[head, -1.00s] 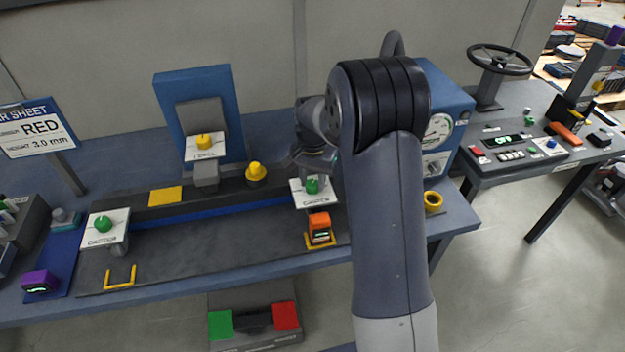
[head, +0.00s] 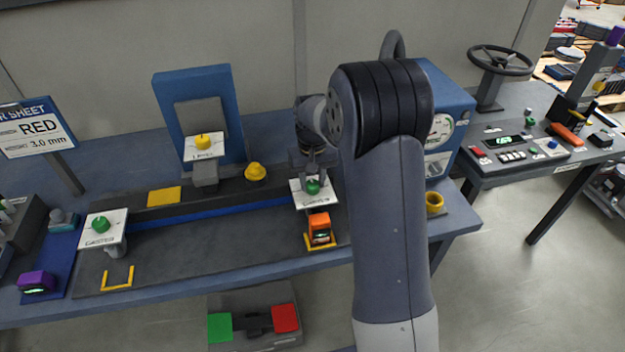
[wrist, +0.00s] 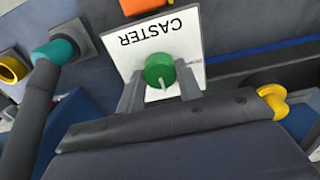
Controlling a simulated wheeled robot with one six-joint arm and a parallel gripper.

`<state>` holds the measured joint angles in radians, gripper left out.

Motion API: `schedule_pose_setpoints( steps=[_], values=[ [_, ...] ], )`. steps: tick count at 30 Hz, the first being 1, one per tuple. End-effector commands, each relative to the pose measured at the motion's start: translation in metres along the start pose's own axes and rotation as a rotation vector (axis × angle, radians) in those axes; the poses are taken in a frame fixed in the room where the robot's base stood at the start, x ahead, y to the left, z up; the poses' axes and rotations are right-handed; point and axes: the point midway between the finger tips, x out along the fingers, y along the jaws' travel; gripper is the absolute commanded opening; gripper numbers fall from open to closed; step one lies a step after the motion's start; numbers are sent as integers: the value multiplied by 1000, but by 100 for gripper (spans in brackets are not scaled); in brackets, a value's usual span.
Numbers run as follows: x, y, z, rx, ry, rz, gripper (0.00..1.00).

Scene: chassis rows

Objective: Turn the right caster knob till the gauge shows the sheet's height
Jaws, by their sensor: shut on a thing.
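The right caster knob (head: 313,187) is green and sits on a white plate marked CASTER (wrist: 189,28). My gripper (head: 313,178) comes down on it from behind and above. In the wrist view the two fingers stand on either side of the green knob (wrist: 158,67), shut on it, and a pale pointer shows on the knob. An orange gauge (head: 318,222) with a small lit display stands just in front of the plate; its digits are too small to read. The sheet sign (head: 38,128) at the far left reads RED and 3.0 mm.
The left caster knob (head: 100,224) stands at the bench's left. A yellow knob (head: 203,141) is on the blue upright behind, with a yellow dome (head: 255,172) beside it. A purple gauge (head: 37,282) lies at the front left. A blue cabinet (head: 449,92) stands right, partly behind my arm.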

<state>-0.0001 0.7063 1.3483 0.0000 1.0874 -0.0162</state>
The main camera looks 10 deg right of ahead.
Motion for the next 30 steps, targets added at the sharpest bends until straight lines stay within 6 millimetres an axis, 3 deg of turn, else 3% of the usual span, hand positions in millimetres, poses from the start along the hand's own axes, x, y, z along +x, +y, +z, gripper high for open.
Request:
schedule_pose_setpoints(
  steps=[14,15,23,30],
  values=[
    [-1,0,-1,-16,3,0,11],
    [-1,0,-1,-16,3,0,35],
    [0,0,0,-16,1,0,55],
    [-1,0,0,-15,1,0,55]
  ],
)
